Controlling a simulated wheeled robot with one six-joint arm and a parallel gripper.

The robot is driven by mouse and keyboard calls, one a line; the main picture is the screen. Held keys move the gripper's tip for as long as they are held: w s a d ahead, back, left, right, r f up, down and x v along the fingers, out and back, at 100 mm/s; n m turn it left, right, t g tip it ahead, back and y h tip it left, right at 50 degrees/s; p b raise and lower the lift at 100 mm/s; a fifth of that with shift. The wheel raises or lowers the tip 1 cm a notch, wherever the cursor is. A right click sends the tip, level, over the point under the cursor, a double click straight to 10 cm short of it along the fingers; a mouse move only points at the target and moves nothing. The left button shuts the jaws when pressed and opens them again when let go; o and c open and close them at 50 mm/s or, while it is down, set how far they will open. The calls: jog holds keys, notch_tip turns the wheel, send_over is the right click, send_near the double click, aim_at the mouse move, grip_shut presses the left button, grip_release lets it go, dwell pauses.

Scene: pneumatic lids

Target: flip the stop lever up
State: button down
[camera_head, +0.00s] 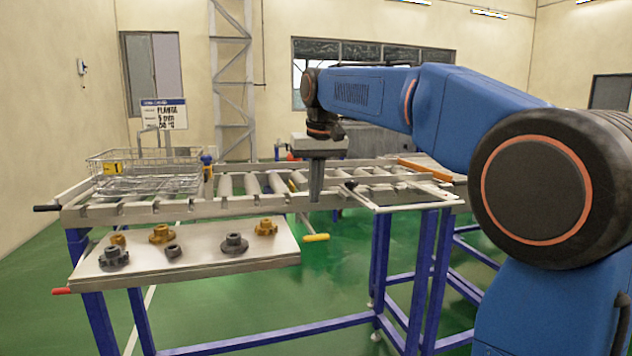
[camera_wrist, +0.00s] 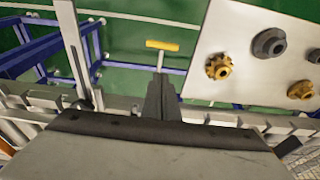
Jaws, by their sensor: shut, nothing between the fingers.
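A lever with a yellow grip (camera_head: 316,237) sticks out below the front rail of the roller conveyor. It looks like the stop lever, though no label shows. Its grip points down and outward. In the wrist view the yellow grip (camera_wrist: 162,45) lies crosswise beyond my fingertips, with its pale stem running back toward them. My gripper (camera_head: 315,196) points down over the conveyor's front side, above the lever. Its fingers (camera_wrist: 160,78) are together and empty. They look apart from the yellow grip, but they hide part of the stem in the wrist view.
The roller conveyor (camera_head: 240,207) carries a wire basket (camera_head: 145,170) at its left. A tray shelf (camera_head: 200,266) with several grey and gold parts juts out in front, left of the lever. A black handle (camera_head: 46,208) and red handle (camera_head: 61,291) stick out left.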

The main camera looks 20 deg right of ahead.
send_over(316, 235)
jog(key=w, duration=0.3)
notch_tip(316, 235, down, 5)
jog(key=shift+s+d+r, duration=0.1)
jog(key=shift+r, duration=0.05)
jog(key=shift+s+f, duration=0.55)
jog(key=shift+f, duration=0.2)
jog(key=shift+s+f, duration=0.55)
jog(key=shift+f, duration=0.2)
jog(key=shift+s+f+t, duration=0.2)
jog(key=shift+f+t, duration=0.5)
jog(key=shift+f, duration=0.25)
jog(key=shift+s+f+t, duration=0.2)
jog(key=shift+f+t, duration=0.5)
jog(key=shift+f, duration=1.45)
